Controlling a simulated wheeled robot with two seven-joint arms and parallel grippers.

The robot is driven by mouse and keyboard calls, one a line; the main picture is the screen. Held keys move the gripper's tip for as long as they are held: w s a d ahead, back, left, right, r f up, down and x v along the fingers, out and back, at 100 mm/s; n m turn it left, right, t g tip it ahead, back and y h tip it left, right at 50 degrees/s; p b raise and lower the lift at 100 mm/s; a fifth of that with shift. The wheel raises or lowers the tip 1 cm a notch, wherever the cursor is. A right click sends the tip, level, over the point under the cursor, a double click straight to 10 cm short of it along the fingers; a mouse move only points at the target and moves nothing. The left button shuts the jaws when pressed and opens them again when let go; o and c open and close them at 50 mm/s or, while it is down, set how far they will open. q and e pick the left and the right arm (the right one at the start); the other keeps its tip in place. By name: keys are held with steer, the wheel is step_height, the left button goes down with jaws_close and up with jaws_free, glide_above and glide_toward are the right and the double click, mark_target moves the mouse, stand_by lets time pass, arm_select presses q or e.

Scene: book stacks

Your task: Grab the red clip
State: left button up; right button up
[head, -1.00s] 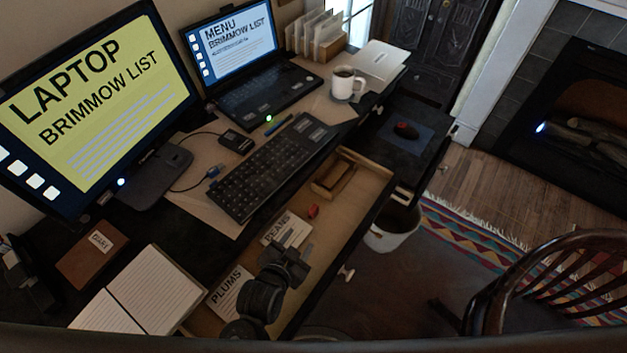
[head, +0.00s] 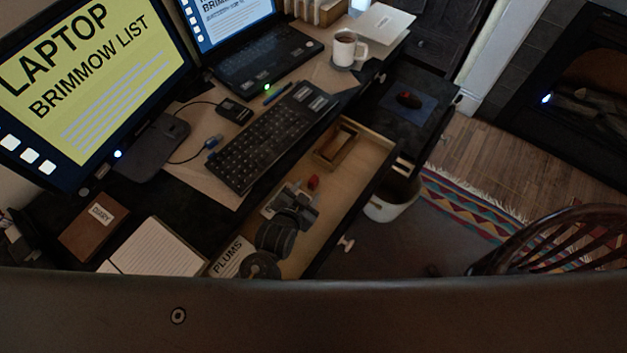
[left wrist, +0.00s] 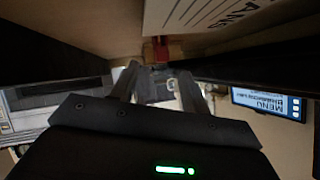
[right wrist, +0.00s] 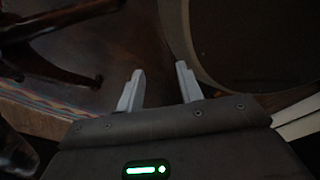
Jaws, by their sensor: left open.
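The small red clip (head: 313,182) lies on the floor of the open drawer (head: 372,165). It also shows in the left wrist view (left wrist: 155,49), just beyond the fingers and beside a card. My left gripper (head: 303,203) is inside the drawer, just short of the clip, open and empty. A gap between its fingers and the clip seems to remain, though the exact distance is hard to tell. My right gripper (right wrist: 160,76) shows only in the right wrist view, open and empty above the dark floor.
A wooden tray (head: 324,158) sits in the drawer past the clip. The PLUMS card (head: 228,258) lies nearer, and another card is partly under my left gripper. The keyboard (head: 276,137) is on the desk beside the drawer. A bin (head: 392,208) and a chair (head: 560,240) stand to the right.

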mark_target(313, 182)
arm_select(q)
steer(key=x, duration=0.4)
steer(key=shift+w+d+f, duration=0.1)
steer(key=shift+w, duration=0.2)
jaws_close()
